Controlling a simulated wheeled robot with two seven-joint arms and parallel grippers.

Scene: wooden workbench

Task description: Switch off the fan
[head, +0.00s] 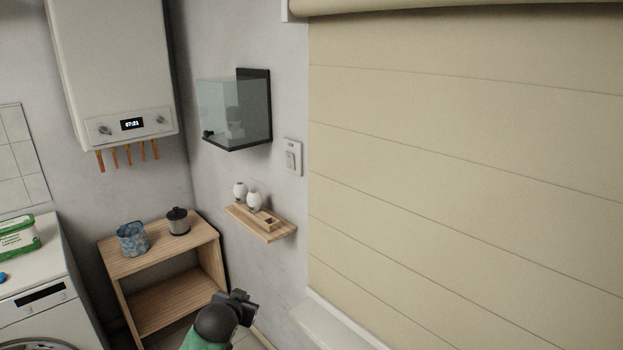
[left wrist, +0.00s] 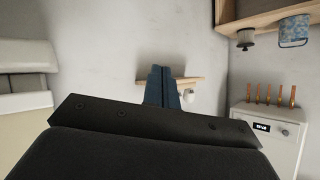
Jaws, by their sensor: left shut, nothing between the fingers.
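A white wall switch (head: 291,157) with a rocker plate is on the wall between the glass cabinet and the blind; it is the only wall switch I see. No fan is recognizable in either view. My left gripper (head: 241,295) is low in the head view, below and to the left of the switch, apart from it. In the left wrist view its fingers (left wrist: 157,72) are together and empty, in front of the small wooden wall shelf. The switch cannot be made out in the left wrist view. My right gripper is in neither view.
A glass cabinet (head: 235,112) sticks out beside the switch. Below it is a small wooden shelf (head: 275,235) with two white items (head: 254,201). A wooden stand (head: 160,258), a boiler (head: 115,70) and a washing machine (head: 35,305) are at left. A beige blind (head: 465,150) covers the right.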

